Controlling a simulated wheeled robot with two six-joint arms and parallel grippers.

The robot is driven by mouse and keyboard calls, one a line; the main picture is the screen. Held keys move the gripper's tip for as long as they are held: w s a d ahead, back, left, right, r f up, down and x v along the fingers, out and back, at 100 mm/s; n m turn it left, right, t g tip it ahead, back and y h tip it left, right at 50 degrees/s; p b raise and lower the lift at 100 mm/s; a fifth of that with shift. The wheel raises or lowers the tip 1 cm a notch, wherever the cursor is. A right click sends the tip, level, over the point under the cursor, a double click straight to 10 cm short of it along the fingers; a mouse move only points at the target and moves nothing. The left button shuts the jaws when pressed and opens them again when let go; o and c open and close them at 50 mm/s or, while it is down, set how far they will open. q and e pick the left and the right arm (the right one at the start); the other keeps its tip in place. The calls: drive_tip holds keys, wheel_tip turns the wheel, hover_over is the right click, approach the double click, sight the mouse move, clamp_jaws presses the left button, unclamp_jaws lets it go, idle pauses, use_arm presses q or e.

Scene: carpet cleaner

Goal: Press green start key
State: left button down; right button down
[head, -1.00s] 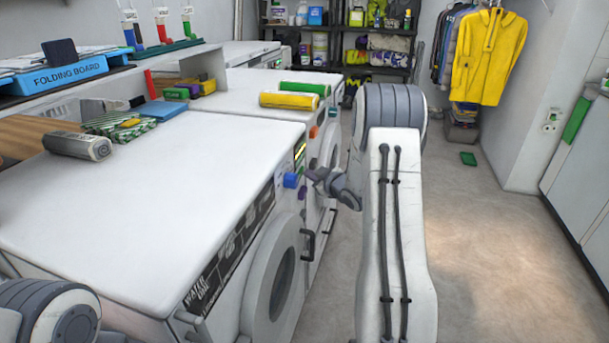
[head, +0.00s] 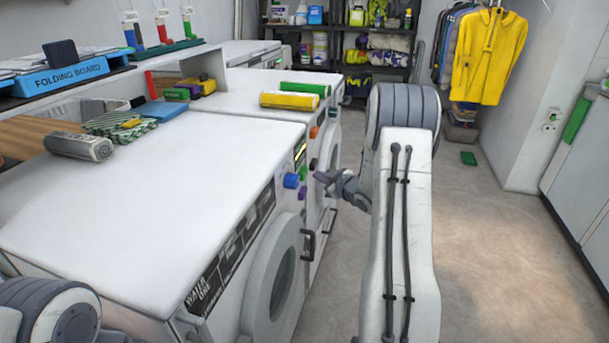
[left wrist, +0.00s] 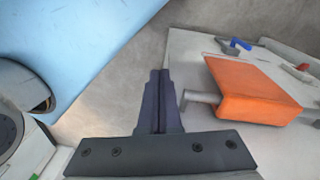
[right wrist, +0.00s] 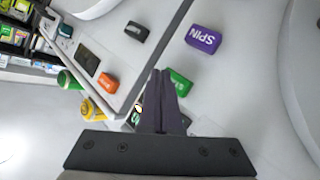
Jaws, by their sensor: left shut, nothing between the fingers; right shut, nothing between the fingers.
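The green key (head: 303,173) is on the front panel of the near white washer (head: 150,210), beside a blue knob (head: 291,180) and above a purple key (head: 302,192). In the right wrist view the green key (right wrist: 181,83) is partly hidden behind my fingers, next to the purple SPIN key (right wrist: 203,38). My right gripper (head: 318,178) is shut and empty, just right of the panel and apart from the green key in the head view. My left gripper (left wrist: 160,72) is shut and empty in the left wrist view, near an orange block (left wrist: 245,92).
A second washer stands behind, with an orange key (head: 313,132) and yellow (head: 289,100) and green (head: 305,88) rolls on top. Door handles (head: 308,246) stick out in front. The floor at right is open.

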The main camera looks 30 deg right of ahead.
drive_tip(key=shift+s+d+p, duration=0.35)
drive_tip(key=shift+s+d, duration=1.05)
drive_tip(key=shift+s, duration=0.3)
